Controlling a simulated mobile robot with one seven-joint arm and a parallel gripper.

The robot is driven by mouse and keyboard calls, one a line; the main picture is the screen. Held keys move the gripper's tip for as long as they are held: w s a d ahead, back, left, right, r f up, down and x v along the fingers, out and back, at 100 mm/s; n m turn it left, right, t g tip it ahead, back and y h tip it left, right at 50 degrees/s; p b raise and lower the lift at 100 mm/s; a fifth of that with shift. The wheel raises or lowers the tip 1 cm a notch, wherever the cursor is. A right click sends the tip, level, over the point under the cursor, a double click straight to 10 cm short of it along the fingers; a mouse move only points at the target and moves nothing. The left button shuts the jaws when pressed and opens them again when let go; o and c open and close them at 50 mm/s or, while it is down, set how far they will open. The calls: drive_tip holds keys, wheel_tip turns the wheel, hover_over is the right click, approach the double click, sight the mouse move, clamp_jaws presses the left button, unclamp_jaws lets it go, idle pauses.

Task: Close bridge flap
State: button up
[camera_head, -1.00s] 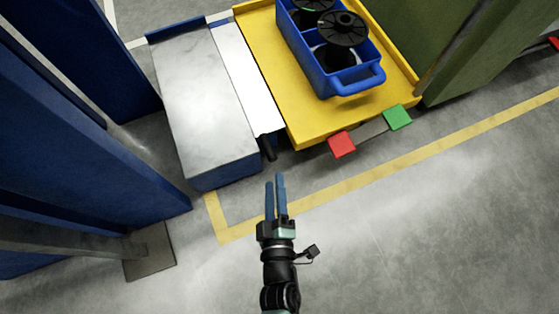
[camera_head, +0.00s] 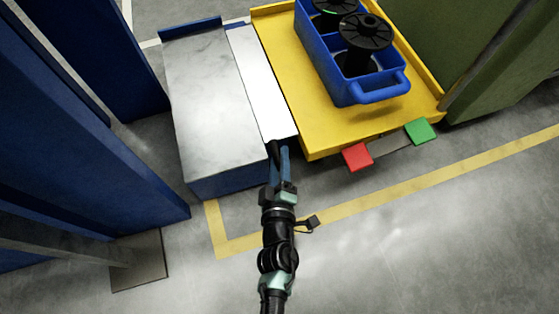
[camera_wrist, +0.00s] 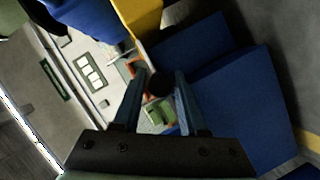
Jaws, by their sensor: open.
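The bridge flap (camera_head: 262,80) is a long white panel between the grey-topped blue bench and the yellow platform. Its black handle (camera_head: 273,150) sticks out at the near end. My gripper (camera_head: 280,155) is at this handle, and its blue fingers partly overlap it in the head view. In the wrist view my open gripper (camera_wrist: 158,85) has the round dark end of the handle (camera_wrist: 159,83) between its two fingers. I cannot tell whether either finger touches it.
The blue bench (camera_head: 210,95) is left of the flap. The yellow platform (camera_head: 312,110) carries a blue crate (camera_head: 340,80) with black spools (camera_head: 366,32). Red (camera_head: 357,157) and green (camera_head: 420,131) blocks are at its front. Blue uprights stand at left; the floor in front is clear.

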drive_tip(key=shift+w, duration=0.2)
clamp_jaws()
idle(1.4)
